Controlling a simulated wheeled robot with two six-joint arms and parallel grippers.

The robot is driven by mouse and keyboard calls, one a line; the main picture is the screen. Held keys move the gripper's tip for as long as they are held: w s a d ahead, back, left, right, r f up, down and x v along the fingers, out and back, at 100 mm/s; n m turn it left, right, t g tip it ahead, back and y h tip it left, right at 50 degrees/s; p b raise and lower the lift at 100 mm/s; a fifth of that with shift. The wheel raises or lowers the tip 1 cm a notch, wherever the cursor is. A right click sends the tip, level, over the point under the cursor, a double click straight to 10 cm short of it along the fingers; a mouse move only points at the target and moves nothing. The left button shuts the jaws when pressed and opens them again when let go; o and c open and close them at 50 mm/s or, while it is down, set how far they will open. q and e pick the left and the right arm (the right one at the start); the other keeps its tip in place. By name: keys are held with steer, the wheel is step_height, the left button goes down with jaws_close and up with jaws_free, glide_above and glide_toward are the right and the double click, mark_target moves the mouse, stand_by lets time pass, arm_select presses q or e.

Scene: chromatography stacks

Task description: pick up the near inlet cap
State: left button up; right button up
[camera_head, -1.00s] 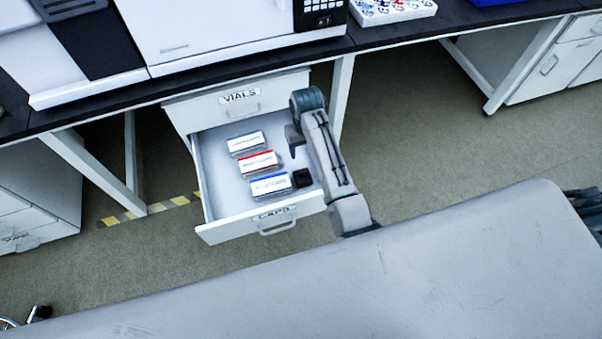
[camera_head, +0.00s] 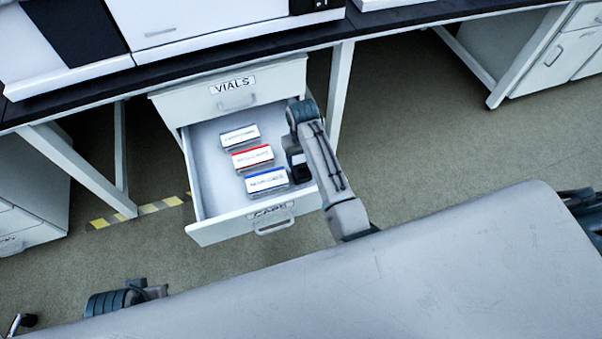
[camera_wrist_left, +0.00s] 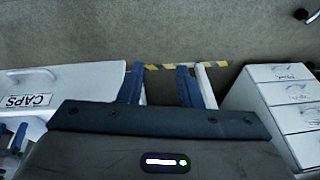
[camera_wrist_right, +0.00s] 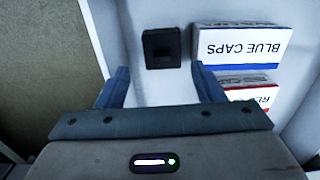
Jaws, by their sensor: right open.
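A small black square cap (camera_wrist_right: 162,47) lies on the drawer floor beside the blue-labelled box in the right wrist view. In the head view the dark cap (camera_head: 300,174) shows close beside my right gripper (camera_head: 293,160). In the right wrist view my right gripper (camera_wrist_right: 162,86) is open and empty, its fingers apart, with the cap ahead of the gap between them and not touching it. My left gripper (camera_wrist_left: 160,85) is open and empty, away from the drawer contents, over the floor outside the drawer.
The open drawer (camera_head: 210,205) holds a blue-labelled box (camera_head: 266,181), a red-labelled box (camera_head: 252,157) and another white box (camera_head: 239,135). The box marked BLUE CAPS (camera_wrist_right: 242,47) is right of the cap. The drawer wall (camera_wrist_right: 92,40) is on its left. A closed VIALS drawer (camera_head: 232,88) is above.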

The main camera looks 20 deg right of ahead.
mark_target(301, 167)
step_height(301, 167, down, 2)
steer(key=f, duration=0.1)
steer(key=f+b, duration=0.1)
steer(key=f, duration=0.2)
steer(key=shift+w+a+f, duration=0.15)
steer(key=shift+w, duration=0.1)
steer(key=shift+f, duration=0.5)
arm_select(q)
steer(key=shift+s+d+r+t, duration=0.15)
steer(key=shift+d+r+t, duration=0.1)
steer(key=shift+r, duration=0.55)
steer(key=shift+s+d+r+t, duration=0.15)
steer(key=shift+r+t, duration=0.1)
steer(key=shift+r, duration=0.55)
arm_select(e)
steer(key=c, duration=0.7)
